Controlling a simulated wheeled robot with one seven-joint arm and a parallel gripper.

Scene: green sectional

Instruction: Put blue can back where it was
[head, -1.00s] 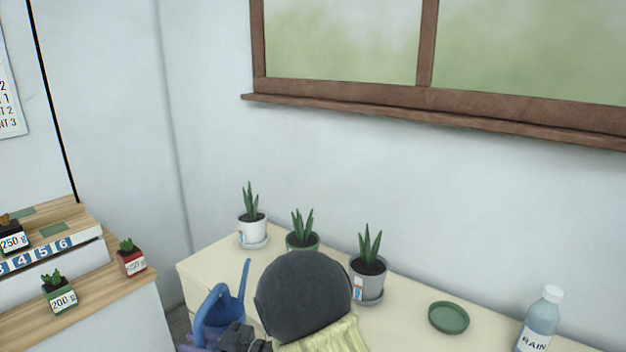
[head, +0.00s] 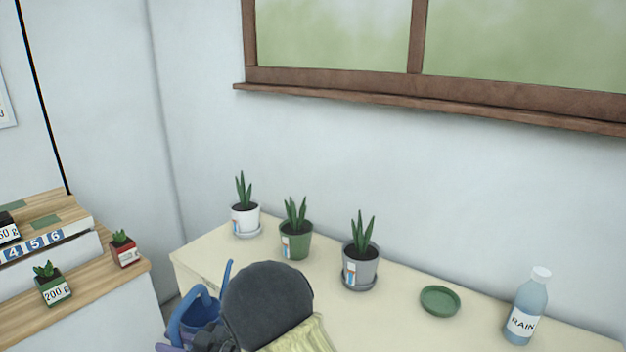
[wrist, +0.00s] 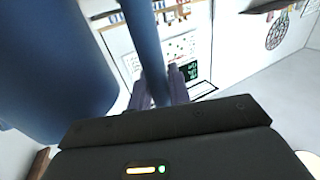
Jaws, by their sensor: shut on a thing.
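The blue can (head: 197,309) is a watering can with a thin spout, low in the head view near the left end of the cream table. My gripper (head: 212,338) is beside it, partly hidden by my own arm. In the wrist view the can's big blue body (wrist: 50,65) fills the left side. Its blue handle (wrist: 148,50) runs between the fingers of my gripper (wrist: 161,88), which is shut on it. The can's base is out of view, so I cannot tell whether it touches anything.
The cream table (head: 400,325) holds a white pot (head: 245,220), a green pot (head: 296,245), a grey pot (head: 361,268), an empty green saucer (head: 440,300) and a RAIN bottle (head: 527,310). A wooden-topped unit (head: 85,293) with small weighted plants stands at left, across a narrow gap.

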